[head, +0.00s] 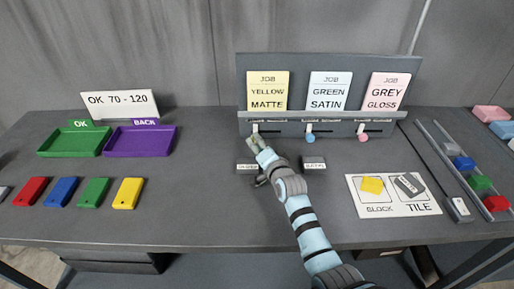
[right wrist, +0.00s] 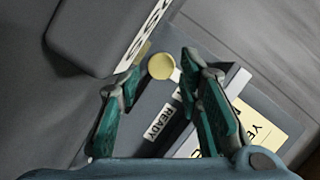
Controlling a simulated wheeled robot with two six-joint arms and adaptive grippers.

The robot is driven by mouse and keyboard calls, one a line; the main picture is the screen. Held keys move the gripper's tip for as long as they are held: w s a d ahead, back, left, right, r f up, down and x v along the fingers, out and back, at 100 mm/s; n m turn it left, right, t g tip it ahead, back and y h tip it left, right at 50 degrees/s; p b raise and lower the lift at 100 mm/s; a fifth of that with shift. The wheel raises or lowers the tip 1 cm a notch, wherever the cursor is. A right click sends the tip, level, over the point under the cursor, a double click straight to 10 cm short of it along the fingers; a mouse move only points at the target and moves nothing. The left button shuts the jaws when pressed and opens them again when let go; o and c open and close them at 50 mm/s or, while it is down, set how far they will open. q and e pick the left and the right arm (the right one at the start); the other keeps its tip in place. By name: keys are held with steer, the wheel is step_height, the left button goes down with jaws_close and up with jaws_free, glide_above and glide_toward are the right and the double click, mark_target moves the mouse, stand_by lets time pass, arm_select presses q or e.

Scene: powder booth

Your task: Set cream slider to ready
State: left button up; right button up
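The cream slider (head: 255,128) is on the grey panel below the yellow job card, at the left end of its short slot. In the right wrist view its round cream knob (right wrist: 161,66) shows between and just past my fingertips. A white label reading READY (right wrist: 158,121) is on the panel near the knob, between the fingers. My right gripper (head: 253,143) is at the panel's left part, just below the slider; its fingers (right wrist: 160,72) are open on either side of the knob, with visible gaps. My left gripper is not in view.
Blue (head: 310,138) and pink (head: 362,137) sliders sit farther right on the same panel. Two small labelled dark blocks stand on the table near my right wrist, one black block (head: 314,163) close beside it. Coloured trays and tags are at the left.

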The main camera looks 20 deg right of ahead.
steer(key=shift+x, duration=0.8)
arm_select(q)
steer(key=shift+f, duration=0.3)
